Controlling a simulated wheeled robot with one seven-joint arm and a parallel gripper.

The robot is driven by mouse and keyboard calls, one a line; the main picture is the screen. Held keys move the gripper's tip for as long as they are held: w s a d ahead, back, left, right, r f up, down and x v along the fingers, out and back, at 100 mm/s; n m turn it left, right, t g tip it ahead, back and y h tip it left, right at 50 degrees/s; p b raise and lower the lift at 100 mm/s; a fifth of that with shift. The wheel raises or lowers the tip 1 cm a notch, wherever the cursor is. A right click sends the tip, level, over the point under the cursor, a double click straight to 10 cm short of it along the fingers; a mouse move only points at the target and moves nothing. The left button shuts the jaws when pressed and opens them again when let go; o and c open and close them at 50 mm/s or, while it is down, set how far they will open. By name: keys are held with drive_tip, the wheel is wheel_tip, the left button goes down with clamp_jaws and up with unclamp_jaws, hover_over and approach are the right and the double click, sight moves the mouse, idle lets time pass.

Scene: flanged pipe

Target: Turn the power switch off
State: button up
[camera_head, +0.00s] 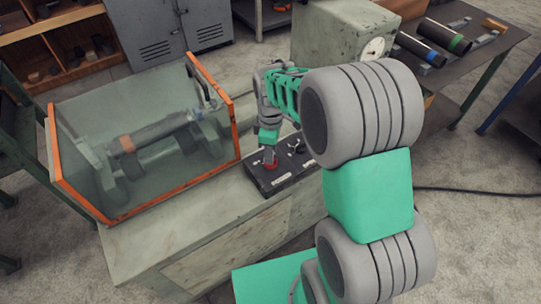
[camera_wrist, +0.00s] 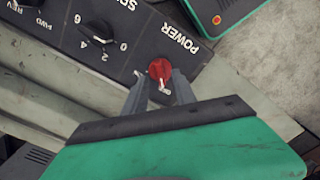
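The power switch is a red rotary knob (camera_wrist: 159,69) beside the word POWER on a dark control panel (camera_wrist: 130,62). A small pale mark or lever shows at the knob's lower side. In the head view the red knob (camera_head: 270,165) sits at the left end of the panel (camera_head: 285,178). My gripper (camera_wrist: 159,82) is over the panel with its two fingers apart, one on each side of the knob in the picture. I cannot tell if they touch it. In the head view my gripper (camera_head: 269,154) points down at the knob, its tips partly hidden.
A black dial (camera_wrist: 97,32) numbered for speed and a FWD/REV switch (camera_wrist: 28,4) are on the same panel. A clear, orange-edged guard (camera_head: 140,140) over a pipe stands left of the panel. A grey-green machine housing with a gauge (camera_head: 374,48) is behind.

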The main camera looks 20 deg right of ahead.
wheel_tip(320, 180, up, 6)
drive_tip(key=shift+f, duration=0.25)
drive_tip(key=m, duration=0.3)
drive_tip(key=shift+w, duration=0.15)
drive_tip(key=s+f+m, duration=0.1)
drive_tip(key=m, duration=0.1)
drive_tip(key=s+f+m, duration=0.2)
drive_tip(key=shift+s+f+m+g, duration=0.1)
drive_tip(key=shift+s+m+g, duration=0.05)
drive_tip(key=shift+m+g, duration=0.2)
drive_tip(key=s+r+m+t, duration=0.1)
drive_tip(key=s+r+m, duration=0.1)
drive_tip(key=s, duration=0.4)
drive_tip(key=s+r+m+t, duration=0.1)
drive_tip(key=s+r+m, duration=0.2)
drive_tip(key=s, duration=0.4)
drive_tip(key=r, duration=0.1)
drive_tip(key=w+r+t, duration=0.1)
drive_tip(key=r, duration=0.1)
drive_tip(key=r+t, duration=0.1)
drive_tip(key=shift+w+d+r, duration=0.2)
drive_tip(key=shift+w+r, duration=0.15)
